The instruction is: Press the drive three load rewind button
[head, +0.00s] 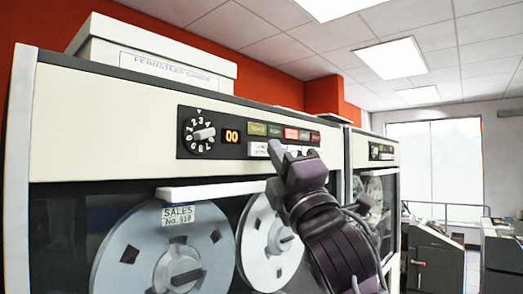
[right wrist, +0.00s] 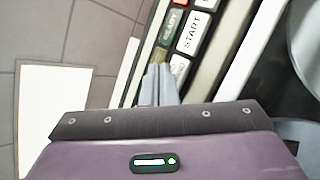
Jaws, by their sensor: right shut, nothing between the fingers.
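The tape drive's control panel (head: 250,135) has a dial, an orange display, a row of coloured indicators (head: 290,132) and white buttons (head: 258,149) below. I cannot read their labels in the head view. My right gripper (head: 276,150) is shut and empty, its tips in front of the white button row and hiding part of it. In the right wrist view its fingertips (right wrist: 158,85) are close to a partly hidden white button (right wrist: 179,67), beside a white START button (right wrist: 194,33) and a green READY indicator (right wrist: 171,30). Contact is unclear. My left gripper is out of view.
The numbered dial (head: 202,133) and display (head: 232,136) sit left of the buttons. Tape reels (head: 165,255) are behind the drive's window below. A labelled box (head: 150,55) lies on top of the cabinet. Another drive (head: 380,165) stands to the right.

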